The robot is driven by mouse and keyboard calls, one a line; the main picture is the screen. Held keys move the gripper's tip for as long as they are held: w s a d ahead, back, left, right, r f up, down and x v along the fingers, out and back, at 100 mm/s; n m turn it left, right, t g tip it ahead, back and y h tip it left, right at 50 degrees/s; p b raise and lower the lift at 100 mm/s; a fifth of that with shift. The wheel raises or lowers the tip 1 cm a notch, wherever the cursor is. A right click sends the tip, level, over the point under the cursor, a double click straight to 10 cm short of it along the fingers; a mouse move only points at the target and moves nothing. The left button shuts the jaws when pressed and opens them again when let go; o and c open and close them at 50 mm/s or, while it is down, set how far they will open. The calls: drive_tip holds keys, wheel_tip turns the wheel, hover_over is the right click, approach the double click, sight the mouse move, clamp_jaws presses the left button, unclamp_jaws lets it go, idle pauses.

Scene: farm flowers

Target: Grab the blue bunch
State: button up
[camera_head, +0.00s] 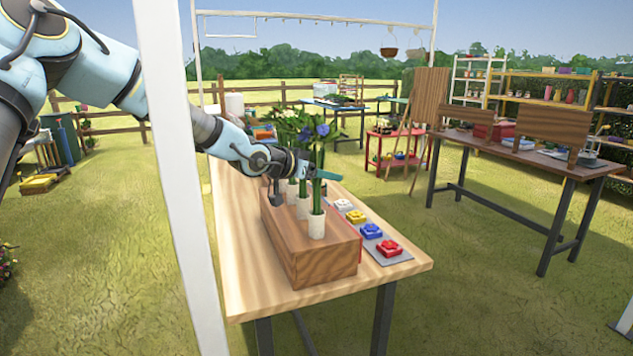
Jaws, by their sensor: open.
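The blue bunch (322,131) has blue-violet flowers and green leaves on long stems. Its stems run down to a white sleeve at the front end of a wooden block (330,262) on the table. My gripper (320,174) is open at the height of the stems, below the blue flowers. One teal finger shows to the right of the stems. The other finger is hidden, so I cannot tell whether the stems lie between the fingers.
The wooden table (245,260) holds a grey strip with white, yellow, blue (371,230) and red (389,248) buttons, right of the block. A white post (180,170) stands in front of my arm. Another table (480,142) is at right; grass lies between.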

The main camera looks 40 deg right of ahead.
clamp_jaws()
idle(0.6)
